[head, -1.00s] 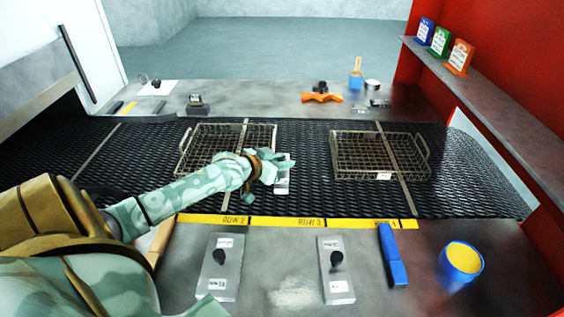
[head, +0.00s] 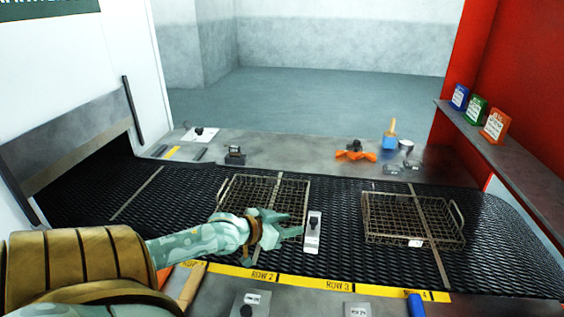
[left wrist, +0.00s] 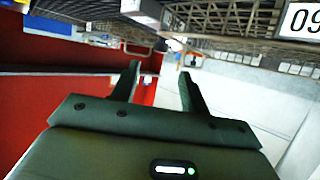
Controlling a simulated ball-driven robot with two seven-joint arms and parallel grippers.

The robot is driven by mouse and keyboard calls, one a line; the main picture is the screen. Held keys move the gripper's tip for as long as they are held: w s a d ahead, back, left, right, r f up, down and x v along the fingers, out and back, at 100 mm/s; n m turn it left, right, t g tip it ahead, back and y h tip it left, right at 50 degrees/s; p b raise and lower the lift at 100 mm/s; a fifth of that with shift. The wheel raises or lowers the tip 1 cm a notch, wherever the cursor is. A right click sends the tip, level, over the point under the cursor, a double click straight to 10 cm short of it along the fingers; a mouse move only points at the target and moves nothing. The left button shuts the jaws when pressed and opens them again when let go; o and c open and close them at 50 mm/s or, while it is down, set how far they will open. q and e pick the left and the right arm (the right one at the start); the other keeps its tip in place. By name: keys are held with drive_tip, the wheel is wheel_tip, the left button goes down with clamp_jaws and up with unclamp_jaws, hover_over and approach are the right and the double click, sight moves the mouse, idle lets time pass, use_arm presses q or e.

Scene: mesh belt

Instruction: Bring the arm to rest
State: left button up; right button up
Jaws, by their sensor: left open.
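My left arm (head: 195,243) comes in from the left, over the near side of the black mesh belt (head: 345,205). Its gripper (head: 290,224) is open and empty, in front of the left wire basket (head: 265,190) and covering part of its near side. A grey block with a dark knob (head: 312,233) stands on the belt just right of the fingertips, apart from them in the picture. In the left wrist view the two fingers (left wrist: 160,78) are spread with nothing between them. My right gripper is out of view.
A second wire basket (head: 412,218) sits on the belt to the right. A yellow row strip (head: 300,281) runs along the near belt edge. Small tools, among them an orange one (head: 356,155), lie on the far counter. A red wall with a shelf (head: 520,160) bounds the right.

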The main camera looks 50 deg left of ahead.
use_arm(q)
drive_tip(key=shift+v, duration=0.9)
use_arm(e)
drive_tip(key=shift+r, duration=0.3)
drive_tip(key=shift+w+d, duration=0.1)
